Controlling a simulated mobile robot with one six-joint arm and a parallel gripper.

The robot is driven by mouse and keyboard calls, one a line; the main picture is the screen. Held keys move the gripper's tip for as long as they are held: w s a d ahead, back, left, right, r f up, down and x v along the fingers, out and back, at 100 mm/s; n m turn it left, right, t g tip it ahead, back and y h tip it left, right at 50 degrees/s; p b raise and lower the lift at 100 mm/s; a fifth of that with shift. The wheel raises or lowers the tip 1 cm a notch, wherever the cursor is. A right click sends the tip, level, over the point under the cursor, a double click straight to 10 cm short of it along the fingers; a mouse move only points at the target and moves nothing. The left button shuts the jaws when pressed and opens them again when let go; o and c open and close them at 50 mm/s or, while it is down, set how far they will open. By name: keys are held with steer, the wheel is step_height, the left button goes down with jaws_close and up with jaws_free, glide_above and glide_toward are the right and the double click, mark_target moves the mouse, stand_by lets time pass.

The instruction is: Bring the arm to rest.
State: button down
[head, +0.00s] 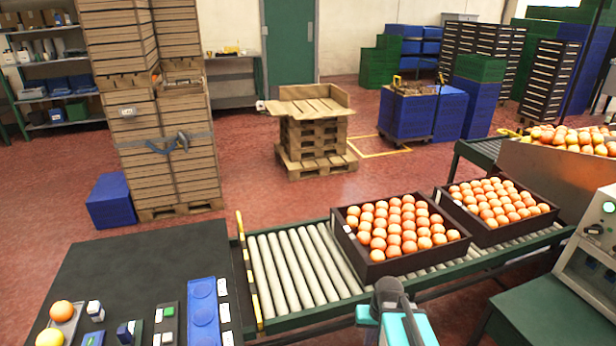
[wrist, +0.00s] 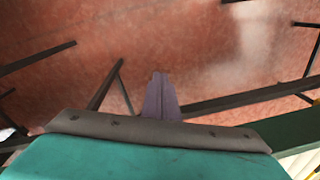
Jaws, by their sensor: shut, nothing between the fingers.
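My gripper (wrist: 161,92) shows in the wrist view with its two fingers together and nothing between them. It points down past dark metal legs to the red floor. In the head view, a teal and dark grey part of my arm is at the bottom, in front of the roller conveyor (head: 300,268) and just below the left crate of oranges (head: 350,247). The fingertips cannot be made out there.
A second crate of oranges (head: 478,238) stands right of the first on the conveyor. A black table (head: 150,250) with two fruits and small devices is at left. A control box on a green bench (head: 540,310) is at right. Pallets (head: 315,150) stand behind.

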steer(key=s+f+g, duration=0.2)
steer(key=s+f, duration=0.4)
steer(key=s, duration=0.3)
steer(key=s+a+f+g, duration=0.1)
steer(key=s+f+g, duration=0.1)
steer(key=s+f, duration=0.4)
steer(key=s+a+f+g+h, duration=0.1)
steer(key=s+f, duration=0.5)
steer(key=s, duration=0.6)
steer(key=shift+s+f+n+g+p, duration=0.2)
steer(key=shift+f+n+g+p, duration=0.1)
steer(key=shift+g, duration=0.3)
steer(key=shift+d+r, duration=0.1)
